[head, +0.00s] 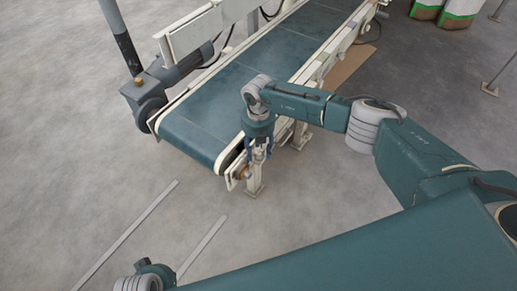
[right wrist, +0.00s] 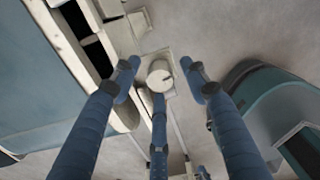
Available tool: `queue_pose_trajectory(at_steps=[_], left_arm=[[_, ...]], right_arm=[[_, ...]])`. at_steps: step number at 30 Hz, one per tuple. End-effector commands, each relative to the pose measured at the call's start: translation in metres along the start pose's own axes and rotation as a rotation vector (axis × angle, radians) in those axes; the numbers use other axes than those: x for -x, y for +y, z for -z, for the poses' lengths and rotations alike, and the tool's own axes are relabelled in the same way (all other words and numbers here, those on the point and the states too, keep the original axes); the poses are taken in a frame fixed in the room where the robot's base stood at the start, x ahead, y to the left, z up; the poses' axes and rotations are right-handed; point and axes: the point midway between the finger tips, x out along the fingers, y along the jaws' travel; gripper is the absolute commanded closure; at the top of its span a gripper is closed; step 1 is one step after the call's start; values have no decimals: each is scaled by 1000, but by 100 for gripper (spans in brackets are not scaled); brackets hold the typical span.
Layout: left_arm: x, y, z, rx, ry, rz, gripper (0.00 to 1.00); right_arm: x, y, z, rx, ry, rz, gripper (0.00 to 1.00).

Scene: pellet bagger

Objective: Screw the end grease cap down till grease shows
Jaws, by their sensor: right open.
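A pale round cap (right wrist: 160,75) with a short dark mark on its face shows in the right wrist view, beside the conveyor's end; I take it for the grease cap. My right gripper (head: 258,153) points down at the near right corner of the conveyor (head: 230,98). In the right wrist view its blue fingers (right wrist: 160,68) are spread open around the cap, with a gap on both sides; I cannot tell how far above it the tips are. No grease is visible. In the head view the gripper hides the cap. My left gripper is out of view.
The conveyor's pale side frame (head: 322,62) runs along the belt close to the gripper, with a support leg (head: 255,181) below. A motor (head: 143,95) sits on the far left side. Sacks (head: 458,10) stand at the back right. The floor in front is open.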

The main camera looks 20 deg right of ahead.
Motion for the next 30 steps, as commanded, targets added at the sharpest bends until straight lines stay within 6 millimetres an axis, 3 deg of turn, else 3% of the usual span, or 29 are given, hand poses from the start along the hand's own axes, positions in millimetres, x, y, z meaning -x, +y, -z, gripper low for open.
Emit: queue_pose_trajectory(at_steps=[5,18,24,30], left_arm=[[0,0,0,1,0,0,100],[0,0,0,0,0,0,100],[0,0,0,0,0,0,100],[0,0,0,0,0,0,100]], right_arm=[[15,0,-1,1,-1,-2,55],[102,0,-1,0,-3,-2,55],[118,0,-1,-1,-1,0,55],[120,0,0,-1,0,0,55]])
